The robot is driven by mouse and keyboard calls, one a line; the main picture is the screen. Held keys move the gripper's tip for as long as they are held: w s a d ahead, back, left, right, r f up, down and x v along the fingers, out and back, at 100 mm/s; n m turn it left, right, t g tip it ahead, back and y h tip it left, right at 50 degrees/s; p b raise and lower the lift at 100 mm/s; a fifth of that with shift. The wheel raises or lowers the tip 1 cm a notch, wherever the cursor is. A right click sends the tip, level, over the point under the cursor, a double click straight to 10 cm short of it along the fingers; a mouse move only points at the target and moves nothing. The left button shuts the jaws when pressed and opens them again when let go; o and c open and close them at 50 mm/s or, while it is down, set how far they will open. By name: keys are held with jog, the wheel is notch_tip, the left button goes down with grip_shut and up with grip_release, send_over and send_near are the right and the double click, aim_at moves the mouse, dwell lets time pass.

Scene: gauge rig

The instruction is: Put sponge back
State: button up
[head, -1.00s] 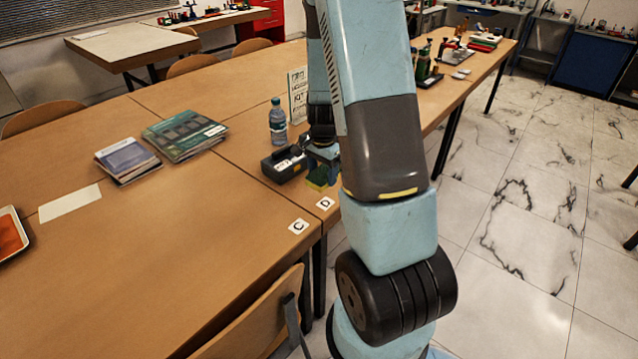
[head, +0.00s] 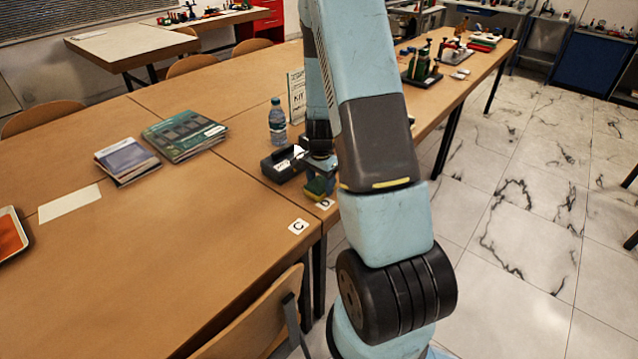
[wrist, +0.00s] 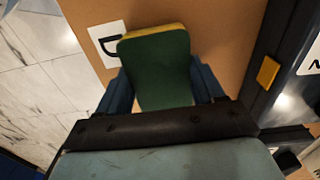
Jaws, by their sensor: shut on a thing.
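The sponge (head: 317,187), green with a yellow layer, is held in my gripper (head: 322,176) close to the table edge by the card marked D (head: 325,204). In the wrist view the sponge (wrist: 158,68) shows its green face, with a yellow strip along its far edge. The blue fingers of my gripper (wrist: 162,92) close on it from both sides. The D card (wrist: 106,42) lies partly beside and beneath the sponge in that view. I cannot tell whether the sponge touches the table.
A black case (head: 284,163) stands just left of my gripper, with a water bottle (head: 277,122) and a sign (head: 297,98) behind it. A C card (head: 298,226) lies nearer the front. Books (head: 184,135) lie further left.

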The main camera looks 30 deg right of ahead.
jog(key=o, duration=1)
notch_tip(320, 180, up, 12)
notch_tip(320, 180, up, 18)
jog(key=n+t, duration=0.3)
jog(key=n, duration=0.4)
send_over(320, 183)
jog(key=s+a, duration=0.8)
jog(key=s, duration=0.1)
jog(key=s+a+r+n+t, duration=0.1)
jog(key=s+a+r+n, duration=0.1)
jog(key=s, duration=0.5)
jog(key=s+a+r+n+t, duration=0.1)
jog(key=s+a+r+n, duration=0.2)
jog(key=s+r, duration=0.3)
jog(key=shift+s+r+n+t, duration=0.3)
jog(key=shift+s+r+n, duration=0.05)
jog(key=shift+s+n, duration=0.5)
